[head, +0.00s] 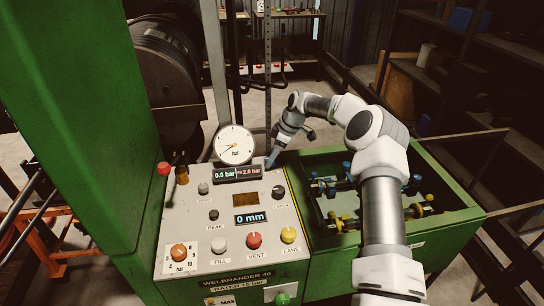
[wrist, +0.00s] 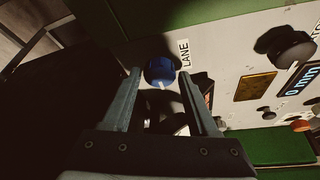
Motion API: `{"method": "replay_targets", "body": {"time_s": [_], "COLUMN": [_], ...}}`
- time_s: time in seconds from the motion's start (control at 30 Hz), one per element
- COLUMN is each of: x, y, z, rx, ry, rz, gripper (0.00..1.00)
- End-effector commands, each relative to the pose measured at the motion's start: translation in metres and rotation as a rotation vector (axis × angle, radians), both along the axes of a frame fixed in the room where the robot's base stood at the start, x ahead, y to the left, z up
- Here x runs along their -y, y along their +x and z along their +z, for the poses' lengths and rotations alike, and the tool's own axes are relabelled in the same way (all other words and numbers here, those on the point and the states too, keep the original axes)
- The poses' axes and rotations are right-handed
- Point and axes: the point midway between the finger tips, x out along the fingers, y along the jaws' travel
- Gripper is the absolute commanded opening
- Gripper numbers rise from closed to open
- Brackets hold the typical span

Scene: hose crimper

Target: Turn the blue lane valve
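The blue lane valve is a round blue knob (wrist: 160,70) with a pale pointer mark, beside a "LANE" label (wrist: 185,54) on the light panel in the wrist view. My gripper (wrist: 161,82) has its two fingers apart, one on each side of the knob, with small gaps visible. Whether the tips reach around the knob or stop short of it, I cannot tell. In the head view my gripper (head: 271,163) is at the panel's upper right corner, where I cannot make out the blue knob.
A green open-topped trough (head: 455,175) with blue and yellow fittings lies right, partly behind my arm.

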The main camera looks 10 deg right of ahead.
Motion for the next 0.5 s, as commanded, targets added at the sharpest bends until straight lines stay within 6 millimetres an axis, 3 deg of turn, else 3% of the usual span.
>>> {"method": "replay_targets", "body": {"time_s": [0.3, 0.5], "x": [0.002, 0.013], "y": [0.000, -0.003], "z": [0.003, 0.030], "rx": [0.002, 0.005], "ry": [0.000, -0.001], "rz": [-0.002, -0.004], "gripper": [0.59, 0.59]}}
